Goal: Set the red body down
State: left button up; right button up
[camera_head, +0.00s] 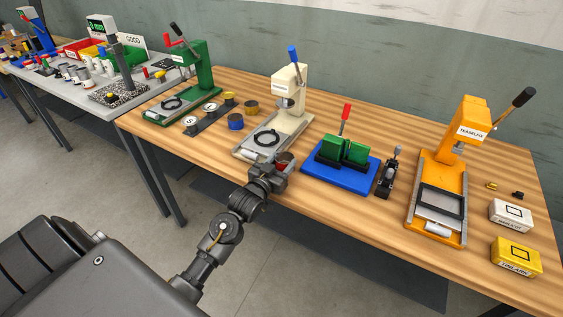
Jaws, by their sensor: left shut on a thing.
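My left gripper (282,171) reaches over the front edge of the wooden table. It is shut on the red body (285,158), a small round piece with a dark top, mostly hidden by the fingers. The red body is at the front right of the cream press (289,95), near its base and close to the tabletop. I cannot tell whether it touches the table. My right gripper is not in view.
Right of my left gripper stands a blue base (340,180) with green blocks and a red-handled lever. An orange press (440,170), a white box (510,215) and a yellow box (515,257) are further right. A green press (200,70) stands left. Bare wood (385,135) shows behind.

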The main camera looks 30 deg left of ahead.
pick_arm(q)
jog(key=o, duration=0.9)
jog(key=shift+f, duration=0.1)
jog(key=shift+o, duration=0.2)
jog(key=shift+r, duration=0.2)
jog(key=s+b, duration=0.1)
jog(key=s, duration=1.1)
